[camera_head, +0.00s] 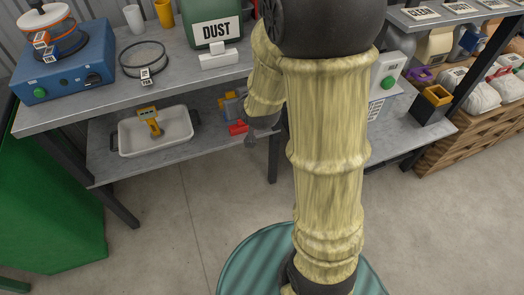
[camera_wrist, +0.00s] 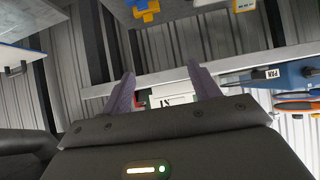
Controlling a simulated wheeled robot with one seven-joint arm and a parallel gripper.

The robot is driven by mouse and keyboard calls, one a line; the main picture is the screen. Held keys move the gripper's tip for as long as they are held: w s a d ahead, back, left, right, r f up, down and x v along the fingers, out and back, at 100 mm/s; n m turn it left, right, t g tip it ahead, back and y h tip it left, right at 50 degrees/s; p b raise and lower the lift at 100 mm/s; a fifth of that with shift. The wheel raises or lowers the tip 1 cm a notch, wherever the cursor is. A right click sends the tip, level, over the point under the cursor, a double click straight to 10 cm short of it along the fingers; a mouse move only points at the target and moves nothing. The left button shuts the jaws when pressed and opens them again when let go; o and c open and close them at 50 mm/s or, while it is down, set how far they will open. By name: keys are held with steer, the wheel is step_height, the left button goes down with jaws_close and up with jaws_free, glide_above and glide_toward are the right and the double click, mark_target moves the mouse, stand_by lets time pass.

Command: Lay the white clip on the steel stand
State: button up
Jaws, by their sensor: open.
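My gripper (camera_head: 250,139) hangs in front of the bench, near the right part of the lower shelf. In the wrist view its fingers (camera_wrist: 161,72) are spread apart, with nothing held between them. A small white block (camera_head: 220,58) lies on the bench top in front of the green DUST bin; it may be the white clip, but I cannot tell for sure. My gripper is apart from it. I cannot pick out a separate steel stand; my arm hides part of the bench.
The grey bench top (camera_head: 100,100) holds a blue device (camera_head: 65,75), a round sieve (camera_head: 143,58) and the green DUST bin (camera_head: 205,15). The lower shelf holds a white tray (camera_head: 180,138) and a red item (camera_head: 238,128).

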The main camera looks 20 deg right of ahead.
steer(key=s+f+g, duration=0.2)
steer(key=s+g, duration=0.6)
steer(key=s, duration=0.9)
steer(key=shift+f, duration=0.2)
